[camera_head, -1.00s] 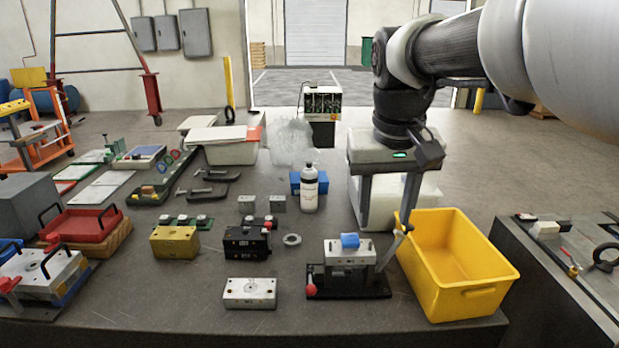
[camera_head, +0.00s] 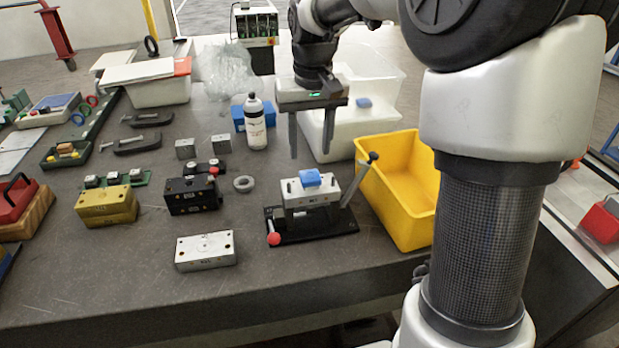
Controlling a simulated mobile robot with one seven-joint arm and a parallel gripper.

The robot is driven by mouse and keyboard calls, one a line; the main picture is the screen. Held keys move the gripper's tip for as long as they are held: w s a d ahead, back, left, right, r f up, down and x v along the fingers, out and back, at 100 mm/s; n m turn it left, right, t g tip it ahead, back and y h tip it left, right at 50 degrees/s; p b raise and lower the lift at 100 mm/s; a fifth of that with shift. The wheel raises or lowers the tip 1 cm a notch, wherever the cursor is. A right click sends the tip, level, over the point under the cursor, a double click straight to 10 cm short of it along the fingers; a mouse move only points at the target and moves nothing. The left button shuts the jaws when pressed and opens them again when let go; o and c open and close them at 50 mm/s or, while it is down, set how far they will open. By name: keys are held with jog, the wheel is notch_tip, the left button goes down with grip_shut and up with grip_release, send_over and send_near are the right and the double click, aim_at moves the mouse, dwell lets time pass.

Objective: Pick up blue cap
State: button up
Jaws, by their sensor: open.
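The blue cap (camera_head: 310,178) is a small blue block on top of a silver mould block (camera_head: 296,192). That block sits on a black fixture base (camera_head: 336,224) with a red-knobbed lever at its left and a grey lever slanting up at its right. My gripper (camera_head: 309,154) points down above and slightly behind the fixture. Its two long fingers are spread apart with nothing between them. The cap is below the fingertips, apart from them. Another small blue piece (camera_head: 363,103) shows on the white foam-like box behind my gripper.
A yellow bin (camera_head: 372,198) stands right of the fixture. A white bottle (camera_head: 255,125) and a blue box (camera_head: 240,118) stand behind left. A silver block (camera_head: 205,250), a black block (camera_head: 191,195) and a yellow block (camera_head: 107,206) lie to the left. The table's front area is clear.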

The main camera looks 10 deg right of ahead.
aim_at(310, 175)
jog(key=f, duration=0.7)
jog(key=shift+w+d+f, duration=0.15)
jog(key=shift+w+f, duration=0.1)
jog(key=shift+w, duration=0.05)
jog(key=c, duration=0.8)
jog(key=shift+r, duration=0.1)
